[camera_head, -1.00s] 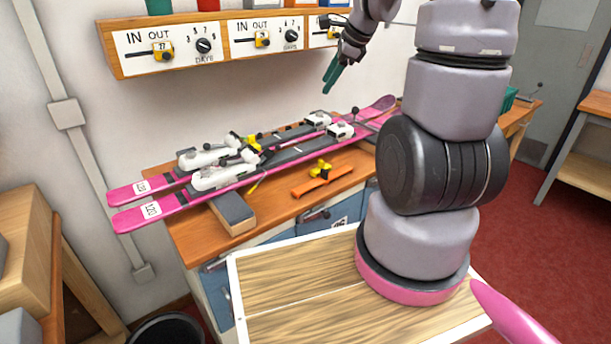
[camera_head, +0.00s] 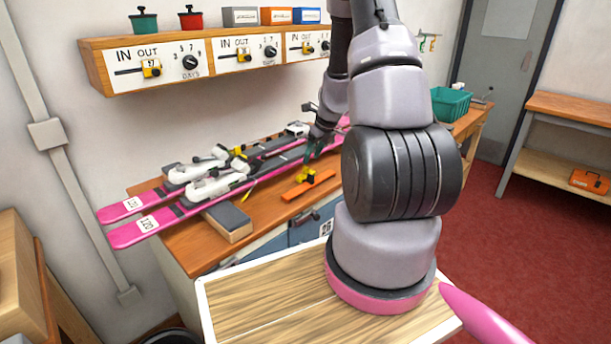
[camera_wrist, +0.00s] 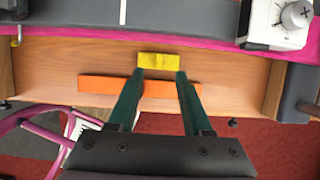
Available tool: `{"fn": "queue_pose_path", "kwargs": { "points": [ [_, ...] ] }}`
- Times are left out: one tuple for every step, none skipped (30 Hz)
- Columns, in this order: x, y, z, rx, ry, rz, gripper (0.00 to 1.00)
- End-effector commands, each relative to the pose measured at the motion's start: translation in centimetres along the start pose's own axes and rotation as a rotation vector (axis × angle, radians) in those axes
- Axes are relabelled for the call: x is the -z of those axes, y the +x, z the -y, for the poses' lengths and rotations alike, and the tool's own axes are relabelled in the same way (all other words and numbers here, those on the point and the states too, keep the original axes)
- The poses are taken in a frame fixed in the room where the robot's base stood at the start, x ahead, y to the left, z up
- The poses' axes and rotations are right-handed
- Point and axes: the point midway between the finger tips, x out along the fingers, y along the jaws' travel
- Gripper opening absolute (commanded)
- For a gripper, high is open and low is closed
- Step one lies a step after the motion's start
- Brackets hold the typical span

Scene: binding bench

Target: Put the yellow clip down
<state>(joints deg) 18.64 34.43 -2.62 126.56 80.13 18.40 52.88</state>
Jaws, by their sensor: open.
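The yellow clip (camera_head: 306,175) rests on the wooden bench (camera_head: 262,212), close beside an orange bar (camera_head: 308,185). In the wrist view the clip (camera_wrist: 158,61) shows as a yellow block just past my fingertips, at the far side of the orange bar (camera_wrist: 118,86). My gripper (camera_head: 312,152) is low over the bench by the clip. In the wrist view its green fingers (camera_wrist: 160,73) are apart, with nothing held between them. The gap between tips and clip is too small to judge for height.
Two pink skis (camera_head: 205,205) with white bindings lie along the back of the bench. A grey-topped block (camera_head: 228,221) supports them at the left. A wall shelf with dials (camera_head: 200,60) hangs above. A green basket (camera_head: 447,103) stands at the right.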

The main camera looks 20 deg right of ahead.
Motion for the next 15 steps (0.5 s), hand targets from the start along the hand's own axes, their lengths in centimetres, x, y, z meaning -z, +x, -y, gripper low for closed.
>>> {"fn": "queue_pose_path", "kwargs": {
  "points": [
    [-0.1, 0.4, -0.1, -0.001, 0.000, 0.000, 0.50],
    [-0.1, 0.7, -0.1, -0.001, -0.001, 0.000, 0.50],
    [-0.1, 1.3, -0.1, -0.002, 0.000, -0.002, 0.50],
    [-0.1, 1.7, -0.2, -0.002, 0.001, -0.002, 0.50],
    [-0.2, 2.2, -0.2, -0.003, 0.001, -0.002, 0.50],
    [-0.3, 2.9, -0.3, -0.003, 0.001, -0.002, 0.50],
    [-0.3, 3.3, -0.3, -0.003, 0.000, -0.002, 0.50],
    [-0.4, 3.7, -0.3, -0.002, -0.001, -0.002, 0.50],
    [-0.3, 4.2, -0.3, -0.002, -0.001, -0.002, 0.50],
    [-0.4, 4.5, -0.3, -0.002, -0.001, -0.001, 0.50],
    [-0.4, 4.7, -0.3, -0.002, -0.001, -0.001, 0.50],
    [-0.4, 4.9, -0.2, -0.001, -0.001, -0.001, 0.50],
    [-0.4, 5.1, -0.2, -0.001, -0.001, -0.001, 0.50],
    [-0.4, 5.1, -0.2, -0.001, -0.002, 0.000, 0.50],
    [-0.4, 5.2, -0.2, -0.001, -0.002, 0.000, 0.50]
  ]
}}
